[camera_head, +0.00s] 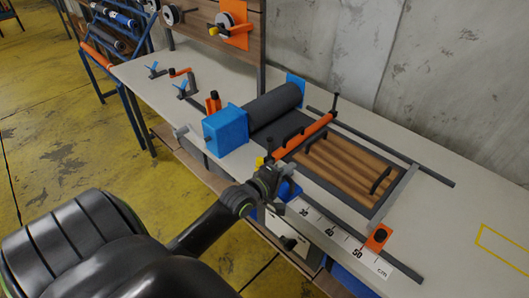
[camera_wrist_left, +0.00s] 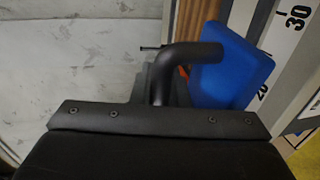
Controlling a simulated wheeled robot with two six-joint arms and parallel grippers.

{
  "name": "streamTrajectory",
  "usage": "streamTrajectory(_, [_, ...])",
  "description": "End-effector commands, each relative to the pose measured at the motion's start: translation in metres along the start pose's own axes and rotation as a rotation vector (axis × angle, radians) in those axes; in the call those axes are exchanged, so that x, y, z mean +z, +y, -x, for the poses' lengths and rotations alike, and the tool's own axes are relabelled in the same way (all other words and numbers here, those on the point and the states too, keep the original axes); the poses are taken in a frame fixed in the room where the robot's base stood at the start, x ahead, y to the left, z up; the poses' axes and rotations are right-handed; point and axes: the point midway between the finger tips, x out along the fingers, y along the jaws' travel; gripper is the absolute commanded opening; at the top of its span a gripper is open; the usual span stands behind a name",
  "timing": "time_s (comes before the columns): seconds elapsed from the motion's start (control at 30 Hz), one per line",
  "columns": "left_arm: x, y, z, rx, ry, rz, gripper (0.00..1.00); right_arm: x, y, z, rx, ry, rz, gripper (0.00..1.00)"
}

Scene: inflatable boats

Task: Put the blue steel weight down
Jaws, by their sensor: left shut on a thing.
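My left gripper (camera_head: 268,180) is over the front edge of the bench, beside the wooden slatted bed. It is shut on the blue steel weight (camera_head: 289,190), of which only a small part shows behind the gripper in the head view. In the left wrist view the weight (camera_wrist_left: 232,72) is a smooth blue block with rounded corners, with a dark bent bar (camera_wrist_left: 195,53) across its left side. The weight is close to the white number scale (camera_head: 338,238). I cannot tell whether it touches the bench. My right gripper is in neither view.
The bench (camera_head: 480,215) carries a machine with a dark roller (camera_head: 273,103), a blue housing (camera_head: 226,130) and an orange bar (camera_head: 305,135). A slatted wooden bed (camera_head: 345,172) has black handles. An orange block (camera_head: 377,238) sits on the front rail. A yellow outline (camera_head: 503,247) marks clear bench at right.

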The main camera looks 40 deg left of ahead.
Motion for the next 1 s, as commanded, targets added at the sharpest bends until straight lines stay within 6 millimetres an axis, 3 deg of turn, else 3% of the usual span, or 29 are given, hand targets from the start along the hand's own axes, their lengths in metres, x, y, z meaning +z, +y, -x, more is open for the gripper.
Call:
streamTrajectory(0.1, [-0.001, 0.0, -0.002, 0.009, 0.003, 0.0, 0.0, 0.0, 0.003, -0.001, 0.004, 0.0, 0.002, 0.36])
streamTrajectory(0.37, [-0.001, -0.039, -0.01, 0.008, 0.005, 0.001, 0.0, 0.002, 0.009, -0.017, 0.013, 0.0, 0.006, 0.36])
streamTrajectory(0.57, [-0.001, -0.051, -0.013, 0.009, 0.005, -0.001, 0.0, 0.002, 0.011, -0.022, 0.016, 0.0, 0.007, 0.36])
streamTrajectory(0.8, [0.0, -0.085, -0.019, 0.009, 0.005, -0.001, 0.0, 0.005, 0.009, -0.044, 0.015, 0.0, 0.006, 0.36])
streamTrajectory(1.0, [0.0, -0.096, -0.022, 0.011, 0.005, 0.0, 0.0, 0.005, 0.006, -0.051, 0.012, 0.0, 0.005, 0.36])
